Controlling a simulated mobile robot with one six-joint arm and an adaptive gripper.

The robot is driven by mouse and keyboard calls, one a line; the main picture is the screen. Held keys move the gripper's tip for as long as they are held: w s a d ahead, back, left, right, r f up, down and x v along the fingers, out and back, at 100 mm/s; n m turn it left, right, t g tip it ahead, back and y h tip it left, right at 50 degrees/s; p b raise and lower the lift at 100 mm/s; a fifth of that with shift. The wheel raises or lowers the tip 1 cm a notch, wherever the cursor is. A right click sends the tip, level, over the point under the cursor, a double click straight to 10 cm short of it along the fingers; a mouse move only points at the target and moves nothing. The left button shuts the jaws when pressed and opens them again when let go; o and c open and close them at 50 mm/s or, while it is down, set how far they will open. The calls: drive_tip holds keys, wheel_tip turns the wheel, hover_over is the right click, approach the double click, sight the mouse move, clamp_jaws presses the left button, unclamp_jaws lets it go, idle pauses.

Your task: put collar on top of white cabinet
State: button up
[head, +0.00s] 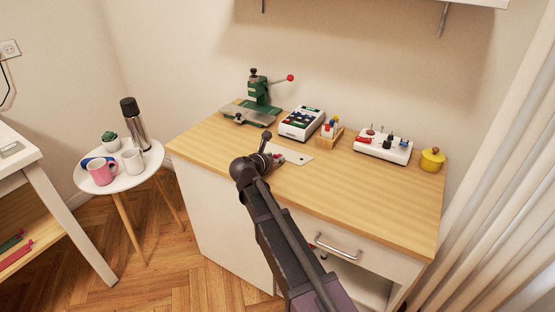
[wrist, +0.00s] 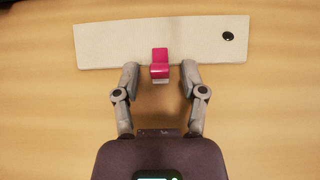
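The collar (wrist: 205,40) is a flat off-white strip with a black button at its right end and a pink tab (wrist: 160,68) on its lower edge. It lies on the wooden top (head: 375,200) of the white cabinet (head: 217,230), and part of it shows in the head view (head: 295,156) beyond my gripper (head: 270,151). In the wrist view, my gripper (wrist: 160,72) is open. Its fingertips stand apart on either side of the pink tab, near the collar's lower edge. I cannot tell whether they touch the collar.
Along the back of the top stand a green press (head: 258,92), a label-printer-like device (head: 302,123), a small wooden holder (head: 331,131), a white box with knobs (head: 383,146) and a yellow pot (head: 432,160). The front and right of the top are clear. A round table (head: 150,160) stands left.

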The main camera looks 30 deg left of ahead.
drive_tip(key=shift+r, duration=0.15)
drive_tip(key=shift+s+r+p, duration=0.1)
drive_tip(key=shift+s+p, duration=0.1)
drive_tip(key=shift+p, duration=0.1)
drive_tip(key=p+v, duration=0.4)
drive_tip(key=v, duration=0.7)
drive_tip(key=shift+s, duration=0.3)
